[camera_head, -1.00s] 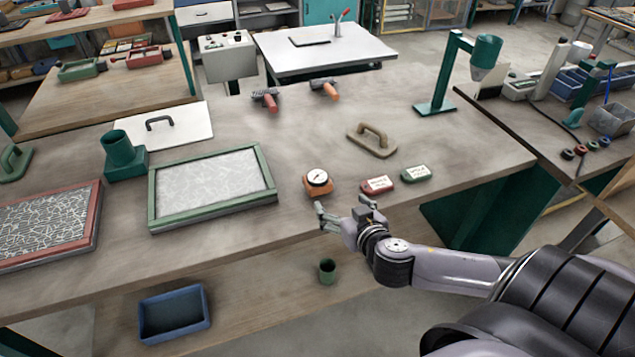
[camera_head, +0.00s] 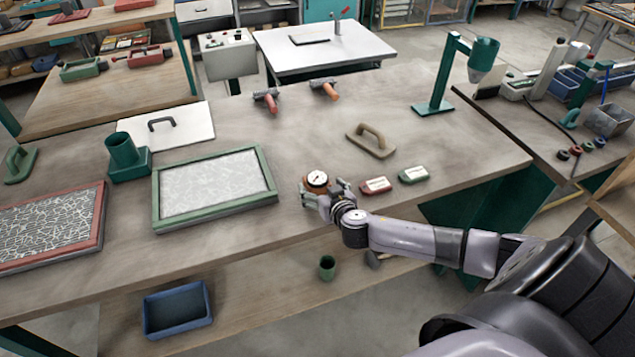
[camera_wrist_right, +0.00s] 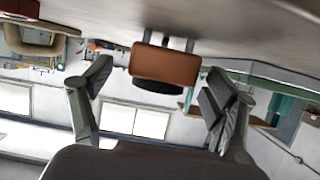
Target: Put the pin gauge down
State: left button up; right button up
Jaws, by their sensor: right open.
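The pin gauge (camera_head: 317,180) has an orange body and a round white dial. It is at the front edge of the workbench, right of the green-framed panel. In the right wrist view, the orange block (camera_wrist_right: 165,62) sits between the spread fingers, with its dark round part below it and short grey prongs above towards the bench surface. My right gripper (camera_head: 323,190) is open at the gauge, with one finger on each side. In the wrist view there is a gap between each finger (camera_wrist_right: 160,90) and the block. My left gripper is not in view.
A red block (camera_head: 376,185) and a green block (camera_head: 413,174) with white labels lie close right of the gripper. A beige handled float (camera_head: 371,141) lies behind. The green-framed panel (camera_head: 214,188) is to the left. Below the bench are a green cup (camera_head: 327,267) and blue bin (camera_head: 177,309).

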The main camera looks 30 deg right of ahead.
aim_at(317, 178)
jog(key=shift+p+x, duration=0.35)
jog(key=shift+x, duration=1.45)
jog(key=shift+a, duration=0.1)
jog(key=shift+c, duration=0.5)
jog(key=shift+r, duration=0.1)
jog(key=c, duration=1.5)
jog(key=shift+o, duration=0.2)
notch_tip(317, 178, up, 20)
jog(key=b, duration=0.1)
jog(key=shift+b, duration=0.35)
